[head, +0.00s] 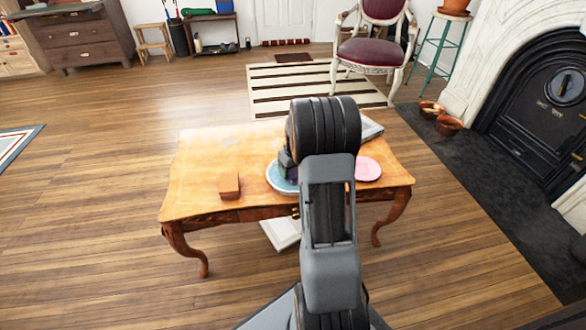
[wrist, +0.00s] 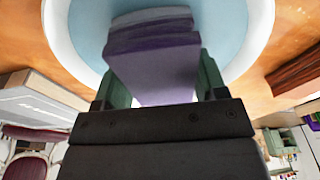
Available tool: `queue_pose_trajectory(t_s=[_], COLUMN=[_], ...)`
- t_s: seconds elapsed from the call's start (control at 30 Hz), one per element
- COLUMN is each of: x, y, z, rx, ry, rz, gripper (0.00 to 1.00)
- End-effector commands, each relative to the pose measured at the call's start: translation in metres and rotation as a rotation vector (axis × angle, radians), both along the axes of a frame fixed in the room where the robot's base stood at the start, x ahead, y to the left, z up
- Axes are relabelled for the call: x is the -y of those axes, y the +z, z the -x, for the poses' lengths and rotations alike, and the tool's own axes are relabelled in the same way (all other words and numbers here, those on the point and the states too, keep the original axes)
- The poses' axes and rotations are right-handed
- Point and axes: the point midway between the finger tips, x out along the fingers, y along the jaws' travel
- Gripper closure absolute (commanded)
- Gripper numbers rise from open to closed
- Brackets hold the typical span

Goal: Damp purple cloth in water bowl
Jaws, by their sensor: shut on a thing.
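A folded purple cloth (wrist: 155,62) is between the two greenish fingers of my gripper (wrist: 160,82), which is shut on it. The white-rimmed bowl with a light blue inside (wrist: 88,28) lies beyond the cloth in the wrist view. The cloth's far end overlaps the blue area; I cannot tell whether it touches the water. In the head view, the bowl (head: 279,184) sits on the wooden table, partly hidden by my arm. My gripper and the cloth are mostly hidden there.
The wooden table (head: 200,160) also holds a brown block (head: 229,186) at the left, a pink plate (head: 368,169) right of the bowl, and a grey book-like object (head: 372,129) at the back right. The table's left part is mostly clear. A chair (head: 371,52) stands behind.

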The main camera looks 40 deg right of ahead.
Motion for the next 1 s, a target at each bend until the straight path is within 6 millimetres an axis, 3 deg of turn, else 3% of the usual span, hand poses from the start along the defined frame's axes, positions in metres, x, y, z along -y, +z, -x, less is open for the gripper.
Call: queue_pose_trajectory(t_s=[0.47,1.0], x=[0.000,0.000], y=[0.001,0.044], z=[0.001,0.000], rx=[-0.003,-0.001], ry=[0.000,0.000], rz=[-0.001,0.000], gripper=[0.54,0.54])
